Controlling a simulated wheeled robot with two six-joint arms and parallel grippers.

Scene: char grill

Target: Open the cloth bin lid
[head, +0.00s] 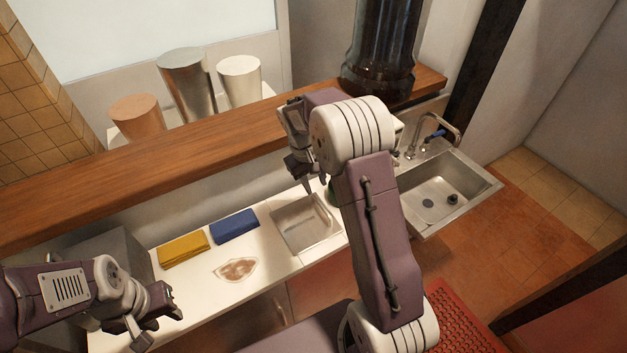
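A square steel fixture (303,226) is set in the white counter, right of the folded cloths. It may be the cloth bin; I cannot tell whether its surface is a lid or an open recess. My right gripper (304,178) points down over its back edge, with its fingertips close to it; contact is unclear. The arm covers the area just to its right. My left gripper (158,318) is low at the left, over the counter's front, away from the fixture. The finger gap of neither gripper is clear.
A yellow cloth (184,249), a blue cloth (233,226) and a brownish stain (236,269) lie on the counter (262,252). A wooden ledge (140,167) runs behind, with several canisters beyond it. A steel sink (445,192) with a faucet (437,128) stands at the right.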

